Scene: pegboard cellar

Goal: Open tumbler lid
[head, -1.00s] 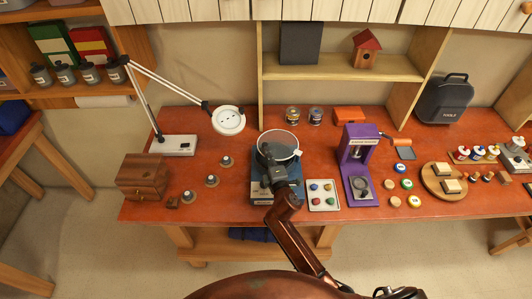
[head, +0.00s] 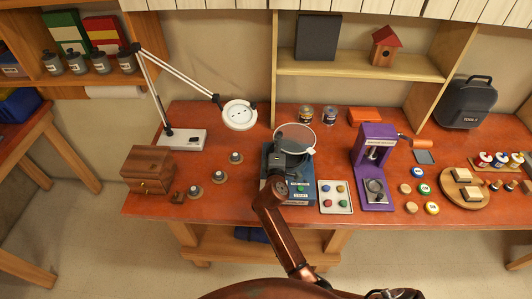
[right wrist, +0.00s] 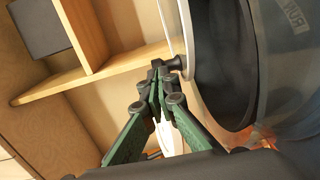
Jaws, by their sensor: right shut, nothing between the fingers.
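The tumbler has a blue base (head: 302,192) on the red workbench in the head view. Its round, pale, see-through lid (head: 298,135) shows at its top, behind my gripper. I cannot tell how far the lid stands open. My right gripper (head: 284,156) is over the tumbler and hides part of it. In the right wrist view its green-sided fingers (right wrist: 162,72) are shut and empty, with the tips close to a small dark knob (right wrist: 177,62) at the lid's rim. The dark round drum (right wrist: 225,70) fills the right side there. My left gripper is out of view.
A tray of coloured stones (head: 335,197) and a purple press (head: 373,170) stand right of the tumbler. Several small knobs (head: 219,177), a wooden box (head: 148,169) and a white lamp (head: 239,115) are to the left. Shelves (head: 350,70) rise behind.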

